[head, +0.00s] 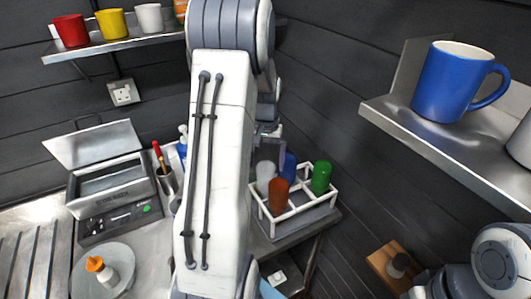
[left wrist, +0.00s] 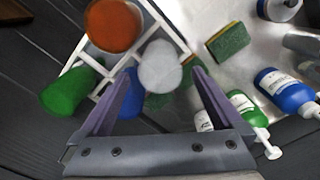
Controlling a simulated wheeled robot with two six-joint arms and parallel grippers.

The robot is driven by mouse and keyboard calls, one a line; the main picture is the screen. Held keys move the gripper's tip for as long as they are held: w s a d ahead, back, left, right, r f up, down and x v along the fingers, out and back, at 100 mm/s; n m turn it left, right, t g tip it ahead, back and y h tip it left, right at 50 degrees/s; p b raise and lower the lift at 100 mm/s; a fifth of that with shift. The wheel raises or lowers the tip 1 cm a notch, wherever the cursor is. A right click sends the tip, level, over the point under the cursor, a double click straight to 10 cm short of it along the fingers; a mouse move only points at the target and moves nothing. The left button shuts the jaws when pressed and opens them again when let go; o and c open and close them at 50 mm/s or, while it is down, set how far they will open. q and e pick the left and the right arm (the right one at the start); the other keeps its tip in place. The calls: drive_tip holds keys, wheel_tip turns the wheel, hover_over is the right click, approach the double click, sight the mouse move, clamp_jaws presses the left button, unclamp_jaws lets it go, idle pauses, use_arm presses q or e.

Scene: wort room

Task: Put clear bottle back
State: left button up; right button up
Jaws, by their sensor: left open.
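The clear bottle (head: 265,174), whitish and upright, stands in the white-railed rack (head: 298,211) beside the brown bottle (head: 279,196), the blue bottle (head: 290,166) and the green bottle (head: 321,177). My left gripper (head: 268,145) is above the rack, mostly hidden behind my arm in the head view. In the left wrist view its open fingers (left wrist: 160,73) point toward the clear bottle (left wrist: 160,66), whose top shows between the fingertips. Whether they touch it cannot be told. The blue bottle (left wrist: 131,95) is partly behind one finger. My right gripper is not in view.
A metal shelf (head: 430,135) with a blue mug (head: 450,82) juts out at right. A lidded device (head: 108,190) and a round plate (head: 103,271) stand on the left counter. A sponge (left wrist: 228,45) and several pump bottles (left wrist: 285,92) lie near the rack.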

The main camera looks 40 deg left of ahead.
use_arm(q)
wheel_tip(320, 180, up, 5)
drive_tip(key=shift+f+b, duration=0.1)
drive_tip(key=shift+b, duration=0.2)
idle(0.4)
